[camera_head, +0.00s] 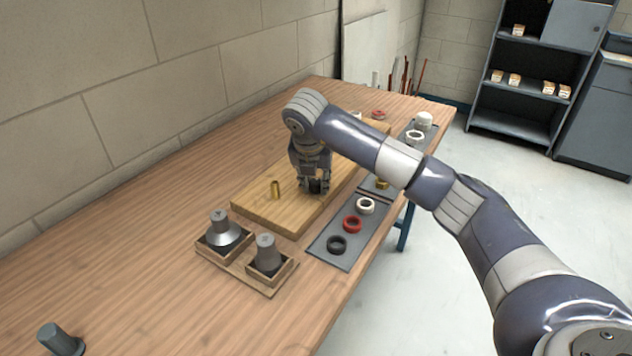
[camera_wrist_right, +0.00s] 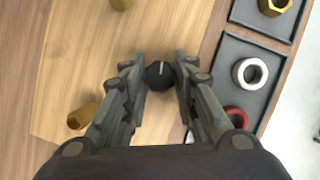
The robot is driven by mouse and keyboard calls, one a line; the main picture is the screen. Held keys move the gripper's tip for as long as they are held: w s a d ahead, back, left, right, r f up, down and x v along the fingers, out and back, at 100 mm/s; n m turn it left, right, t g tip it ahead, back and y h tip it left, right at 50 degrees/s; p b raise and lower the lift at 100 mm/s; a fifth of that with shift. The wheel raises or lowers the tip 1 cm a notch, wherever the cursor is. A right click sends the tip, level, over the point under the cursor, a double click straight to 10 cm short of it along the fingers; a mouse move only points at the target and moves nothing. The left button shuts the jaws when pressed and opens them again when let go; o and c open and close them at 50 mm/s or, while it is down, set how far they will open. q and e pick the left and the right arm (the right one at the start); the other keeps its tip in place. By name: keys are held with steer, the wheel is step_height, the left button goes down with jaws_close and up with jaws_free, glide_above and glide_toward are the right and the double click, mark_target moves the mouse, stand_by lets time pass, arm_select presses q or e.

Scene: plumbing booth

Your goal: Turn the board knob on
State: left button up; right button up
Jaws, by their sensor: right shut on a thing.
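The board knob (camera_wrist_right: 159,77) is dark and round with a short white mark on top that runs roughly up and down in the right wrist view. It sits on the light wooden board (camera_head: 290,217), which lies on the workbench. My right gripper (camera_head: 314,186) points down over the board, and its fingers (camera_wrist_right: 160,73) are closed on the knob from both sides. In the head view the fingers hide most of the knob. My left gripper is in neither view.
A brass fitting (camera_head: 275,190) stands on the board left of the gripper. A dark tray (camera_head: 325,255) with black, red and white rings lies along the bench's right side. Two grey cone-shaped parts (camera_head: 223,231) stand in a wooden holder in front.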

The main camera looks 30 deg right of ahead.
steer(key=shift+m, duration=0.7)
steer(key=shift+m+g+h, duration=0.3)
steer(key=o, duration=1)
steer(key=shift+o, duration=0.2)
steer(key=v, duration=1.2)
